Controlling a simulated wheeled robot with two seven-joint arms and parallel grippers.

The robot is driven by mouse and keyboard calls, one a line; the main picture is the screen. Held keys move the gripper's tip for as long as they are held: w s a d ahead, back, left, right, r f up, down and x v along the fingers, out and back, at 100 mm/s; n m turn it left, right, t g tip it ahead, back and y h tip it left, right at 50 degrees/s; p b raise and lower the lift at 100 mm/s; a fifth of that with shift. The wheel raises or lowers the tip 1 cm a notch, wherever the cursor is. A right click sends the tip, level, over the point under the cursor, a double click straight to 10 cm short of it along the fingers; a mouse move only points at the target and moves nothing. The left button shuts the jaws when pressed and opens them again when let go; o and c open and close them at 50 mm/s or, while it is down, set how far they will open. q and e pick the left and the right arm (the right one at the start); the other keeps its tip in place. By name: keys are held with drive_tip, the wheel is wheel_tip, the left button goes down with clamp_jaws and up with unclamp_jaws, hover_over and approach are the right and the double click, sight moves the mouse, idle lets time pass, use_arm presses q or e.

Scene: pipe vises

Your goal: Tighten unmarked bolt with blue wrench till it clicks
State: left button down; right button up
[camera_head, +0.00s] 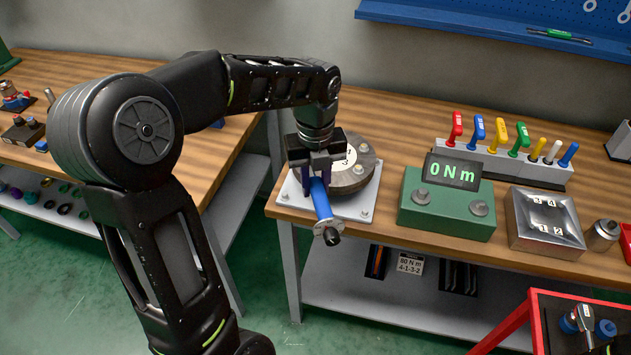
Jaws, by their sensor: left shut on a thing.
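My left gripper (317,170) is shut on the blue wrench (320,202), over the front of a pale square plate (350,208). The wrench's blue handle points down towards the front, with its metal end (328,236) near the table's front edge. A round grey flange (362,172) with a white label stands on the plate, partly behind the gripper. Bolts show at the plate's corners, one at front right (364,211) and one at left (284,197). I cannot tell which bolt is unmarked. My right gripper is out of view.
A green box (445,215) has a display (452,172) reading 0 Nm. A metal block (540,235) shows numbers. A rack (490,160) holds several coloured handles behind. A card (410,265) below reads 80 N m, 4-1-3-2. A red-framed cart (535,310) stands at front right.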

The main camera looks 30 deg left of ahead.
use_arm(q)
drive_tip(key=shift+f+b, duration=0.7)
drive_tip(key=shift+f, duration=0.3)
idle(1.1)
drive_tip(key=shift+s, duration=0.1)
idle(0.9)
drive_tip(key=shift+s+a+f+m+p, duration=0.1)
drive_tip(key=shift+s+a+m+p, duration=0.35)
drive_tip(key=shift+s+a+m, duration=0.35)
drive_tip(key=shift+w, duration=0.1)
drive_tip(key=shift+a, duration=0.1)
drive_tip(key=shift+s+a+m+p, duration=0.4)
drive_tip(key=shift+s+a+m, duration=0.25)
drive_tip(key=shift+a+m, duration=0.25)
